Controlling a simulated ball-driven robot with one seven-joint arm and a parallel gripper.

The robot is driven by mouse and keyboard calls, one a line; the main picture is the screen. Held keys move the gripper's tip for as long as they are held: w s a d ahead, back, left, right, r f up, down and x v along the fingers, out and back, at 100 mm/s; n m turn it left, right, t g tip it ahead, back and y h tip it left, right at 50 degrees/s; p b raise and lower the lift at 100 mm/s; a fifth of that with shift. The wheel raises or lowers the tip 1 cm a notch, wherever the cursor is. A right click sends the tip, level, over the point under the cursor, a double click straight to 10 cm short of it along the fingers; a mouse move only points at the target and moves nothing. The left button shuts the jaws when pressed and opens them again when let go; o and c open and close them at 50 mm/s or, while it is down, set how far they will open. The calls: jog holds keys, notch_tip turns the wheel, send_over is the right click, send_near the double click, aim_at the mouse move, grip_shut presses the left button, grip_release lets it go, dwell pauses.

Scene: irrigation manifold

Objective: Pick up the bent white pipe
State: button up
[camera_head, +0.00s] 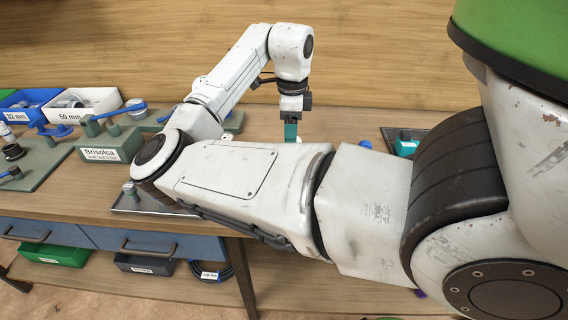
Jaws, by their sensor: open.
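My gripper (291,131) points down over the workbench behind my forearm, with teal fingers showing. It is open. A small white piece (298,140) shows right beside the fingertips, just above the top edge of my forearm. It may be part of the bent white pipe, but its shape is too small and too hidden to tell. I cannot tell whether the fingers are around it or beside it. No other bent white pipe can be made out clearly.
A white bin marked 50 mm (82,115) and a blue bin (20,112) stand at the back left. A green block labelled Brisolca (112,143) and blue-handled valves are near them. A dark tray (128,206) lies partly under my arm.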

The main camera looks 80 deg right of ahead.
jog(key=shift+d+f, duration=0.2)
jog(key=shift+f, duration=3.6)
grip_shut()
